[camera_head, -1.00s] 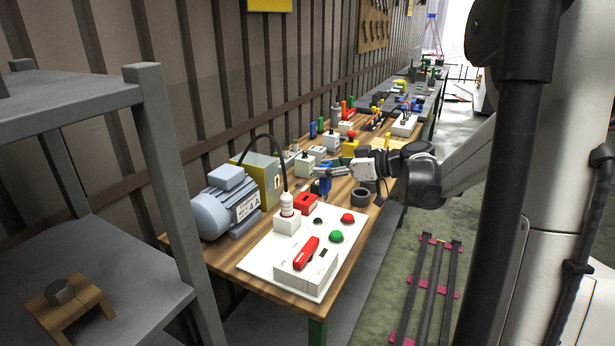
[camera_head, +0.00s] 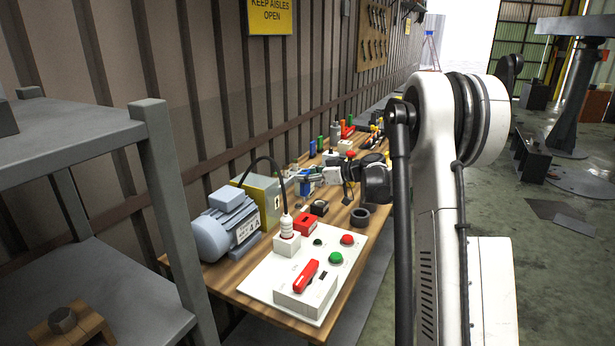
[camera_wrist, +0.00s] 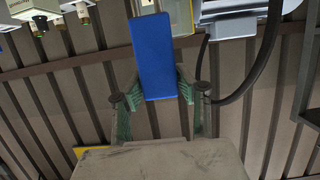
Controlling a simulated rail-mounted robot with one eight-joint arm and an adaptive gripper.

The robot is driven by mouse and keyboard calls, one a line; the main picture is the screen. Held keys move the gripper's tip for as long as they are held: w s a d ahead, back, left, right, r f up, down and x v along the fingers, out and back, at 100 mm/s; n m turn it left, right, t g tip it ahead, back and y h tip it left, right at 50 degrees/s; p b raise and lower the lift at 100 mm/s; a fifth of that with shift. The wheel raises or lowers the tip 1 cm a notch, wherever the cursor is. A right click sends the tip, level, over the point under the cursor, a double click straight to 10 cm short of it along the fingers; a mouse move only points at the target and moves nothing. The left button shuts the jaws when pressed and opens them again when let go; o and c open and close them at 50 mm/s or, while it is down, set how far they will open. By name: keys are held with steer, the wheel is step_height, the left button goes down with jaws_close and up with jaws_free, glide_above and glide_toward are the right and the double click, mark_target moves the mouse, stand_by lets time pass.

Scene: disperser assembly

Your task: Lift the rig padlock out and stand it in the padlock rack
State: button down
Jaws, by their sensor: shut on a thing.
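The padlock in my grip has a blue body (camera_wrist: 160,57) with a metal shackle at the top edge of the wrist view. My gripper (camera_wrist: 160,90) is shut on this blue body, one green-grey finger on each side. In the head view my gripper (camera_head: 312,178) is small, over the middle of the bench, with the blue padlock (camera_head: 305,188) at its tip. Whether the padlock touches anything beneath it I cannot tell. I cannot pick out the padlock rack with certainty.
A grey-blue motor (camera_head: 225,230) and a white control panel (camera_head: 290,272) occupy the near bench. A black cable (camera_head: 268,160) arches near the gripper. A dark ring (camera_head: 360,217) and small black block (camera_head: 319,207) lie nearby. A grey shelf (camera_head: 90,130) stands at left.

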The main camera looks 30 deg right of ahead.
mark_target(308, 190)
stand_by(0.4)
steer(key=shift+f+b, duration=2.35)
steer(key=shift+f, duration=0.6)
steer(key=shift+b, duration=0.6)
steer(key=shift+f+b, duration=1.55)
steer(key=shift+f, duration=0.55)
steer(key=c, duration=1.2)
jaws_free()
steer(key=v, duration=1.2)
steer(key=shift+r, duration=0.1)
